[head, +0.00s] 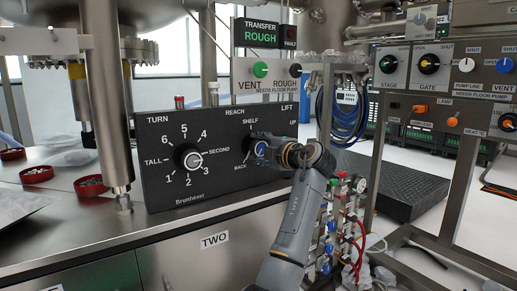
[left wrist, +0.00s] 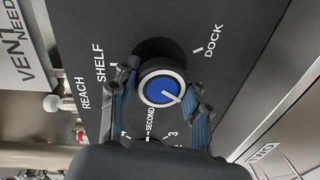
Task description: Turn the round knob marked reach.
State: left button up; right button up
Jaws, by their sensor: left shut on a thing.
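The reach knob (left wrist: 162,88) is round and black with a blue cap and a white pointer line. In the left wrist view it sits between the two fingers of my left gripper (left wrist: 158,100), which is shut on it. The pointer line slants to the lower right of that picture, towards neither the SHELF nor the DOCK label. In the head view my left gripper (head: 264,149) covers most of the knob and some lettering. The knob is on a black panel (head: 160,135) under the word REACH. My right gripper is not in view.
A numbered turn knob (head: 188,158) is left of the reach knob on the same panel. A transfer box with a green vent knob (head: 260,69) stands behind. A thick metal post (head: 108,100) rises at the left. Red dishes (head: 36,174) lie on the metal bench.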

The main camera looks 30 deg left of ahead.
pick_arm(q)
jog(key=o, duration=1.2)
jog(key=shift+f, duration=0.1)
jog(key=shift+c, duration=0.2)
jog(key=v, duration=1.2)
jog(key=shift+w, duration=0.1)
